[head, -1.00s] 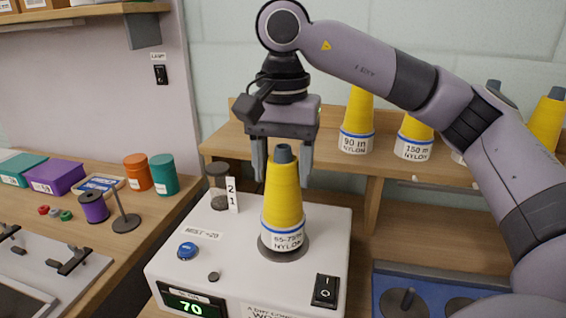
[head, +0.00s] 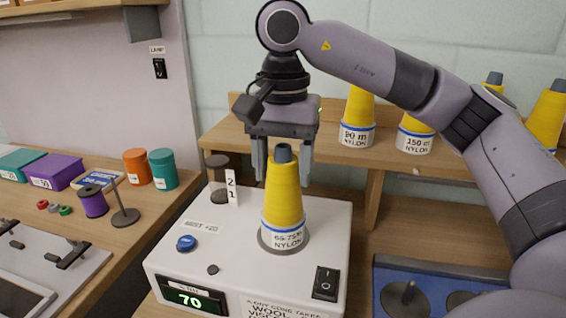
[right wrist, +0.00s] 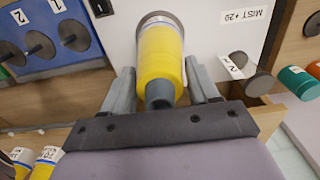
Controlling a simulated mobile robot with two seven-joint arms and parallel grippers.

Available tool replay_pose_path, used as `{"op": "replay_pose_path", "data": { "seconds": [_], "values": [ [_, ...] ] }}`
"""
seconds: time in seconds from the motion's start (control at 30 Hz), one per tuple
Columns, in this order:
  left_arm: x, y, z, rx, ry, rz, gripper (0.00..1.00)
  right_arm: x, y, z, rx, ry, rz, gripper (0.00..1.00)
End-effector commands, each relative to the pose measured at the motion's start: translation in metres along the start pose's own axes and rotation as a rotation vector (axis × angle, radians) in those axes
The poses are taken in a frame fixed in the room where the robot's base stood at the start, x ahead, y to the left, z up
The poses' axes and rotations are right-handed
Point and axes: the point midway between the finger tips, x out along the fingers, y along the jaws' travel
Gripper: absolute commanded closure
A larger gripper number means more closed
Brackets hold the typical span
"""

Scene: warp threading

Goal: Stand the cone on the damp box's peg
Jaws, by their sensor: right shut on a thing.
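The yellow cone (head: 284,193) stands upright over a dark round disc on top of the white damp box (head: 330,225). It has a grey-blue tip and a white label reading NYLON. The cone's foot hides the peg, and I cannot tell whether it touches the disc. My right gripper (head: 282,172) points down and is shut on the cone's upper part. In the right wrist view the cone (right wrist: 161,58) lies between the two fingers (right wrist: 160,88). My left gripper is not in view.
Other yellow cones (head: 359,108) stand on the wooden shelf behind. The box carries a blue button (head: 186,243), a rocker switch (head: 326,283), a display reading 70 and a clear cylinder (head: 217,175). A blue peg tray (head: 440,272) lies to the right; spools and tubs stand left.

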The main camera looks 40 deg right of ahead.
Motion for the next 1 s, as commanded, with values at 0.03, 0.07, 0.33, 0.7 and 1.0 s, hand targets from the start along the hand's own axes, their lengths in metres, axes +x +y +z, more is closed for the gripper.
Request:
{"op": "replay_pose_path", "data": {
  "seconds": [0.03,0.07,0.33,0.7,1.0],
  "values": [
    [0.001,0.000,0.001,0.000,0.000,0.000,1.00,0.001,0.000,0.000,0.000,0.001,-0.001,0.62],
    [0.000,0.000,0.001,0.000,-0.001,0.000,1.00,0.000,0.000,0.000,0.000,0.001,-0.001,0.62],
    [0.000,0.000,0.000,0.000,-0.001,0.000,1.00,0.000,0.000,0.000,0.000,0.001,-0.001,0.10],
    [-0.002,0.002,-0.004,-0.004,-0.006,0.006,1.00,-0.008,-0.001,0.000,0.000,0.001,-0.003,0.10],
    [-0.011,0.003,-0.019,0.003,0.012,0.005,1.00,-0.057,0.000,0.000,0.000,0.003,-0.003,0.10]
  ]
}}
